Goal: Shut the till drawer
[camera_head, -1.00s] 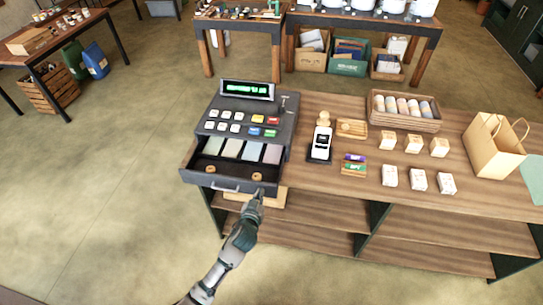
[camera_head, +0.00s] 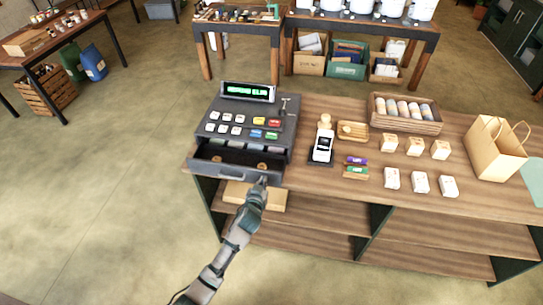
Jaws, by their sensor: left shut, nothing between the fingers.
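The black cash register (camera_head: 247,122) stands at the left end of the wooden counter, with a lit green display on top. Its till drawer (camera_head: 232,176) is partly open toward me. The front rows of the drawer show, with two tan round pieces in them; the notes behind are mostly under the register body. My left gripper (camera_head: 263,183) is shut and empty, its tip at the right part of the drawer's front face. It appears to touch the front, right of the handle. My right gripper is not in view.
A card reader (camera_head: 322,147) stands right of the register. Small boxes (camera_head: 392,178), a basket of rolls (camera_head: 405,113) and a paper bag (camera_head: 495,147) stand farther right on the counter (camera_head: 460,205). Open shelves lie below. The floor left of the counter is clear.

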